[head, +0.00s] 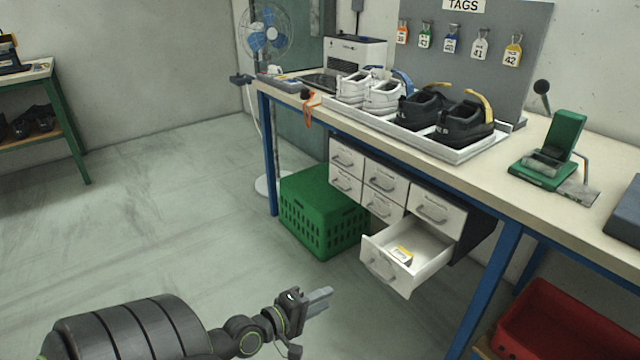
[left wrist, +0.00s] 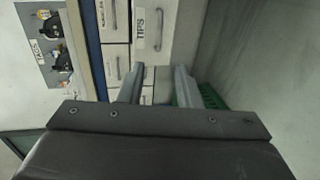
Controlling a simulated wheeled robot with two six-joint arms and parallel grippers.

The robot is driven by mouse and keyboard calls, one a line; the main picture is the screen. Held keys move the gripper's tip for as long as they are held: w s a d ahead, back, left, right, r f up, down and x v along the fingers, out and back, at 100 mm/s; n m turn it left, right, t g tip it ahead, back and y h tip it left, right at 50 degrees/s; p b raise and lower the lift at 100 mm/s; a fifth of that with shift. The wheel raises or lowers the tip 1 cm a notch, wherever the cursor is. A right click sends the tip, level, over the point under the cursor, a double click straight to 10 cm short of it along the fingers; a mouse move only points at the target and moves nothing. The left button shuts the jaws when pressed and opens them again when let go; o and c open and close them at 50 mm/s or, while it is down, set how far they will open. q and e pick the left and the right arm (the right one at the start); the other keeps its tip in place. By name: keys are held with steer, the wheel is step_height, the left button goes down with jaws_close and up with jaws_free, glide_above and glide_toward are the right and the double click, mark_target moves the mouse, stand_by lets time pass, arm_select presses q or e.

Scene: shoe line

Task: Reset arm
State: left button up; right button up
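My left gripper (head: 319,299) is held out over the open floor in the lower middle of the head view, in front of the bench and short of the open drawer (head: 381,267). In the left wrist view its two fingers (left wrist: 158,72) stand apart with nothing between them, so it is open and empty. A drawer front labelled TIPS (left wrist: 152,29) shows beyond the fingers in the left wrist view. My right gripper is not in view.
The bench (head: 560,219) has blue legs and carries a tray (head: 470,151) with white and black shoes. A green crate (head: 322,212) stands beneath, left of the drawers. A red bin (head: 560,325) is at lower right. The floor on the left is clear.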

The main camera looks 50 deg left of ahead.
arm_select(q)
steer(key=shift+f, duration=0.1)
stand_by(0.4)
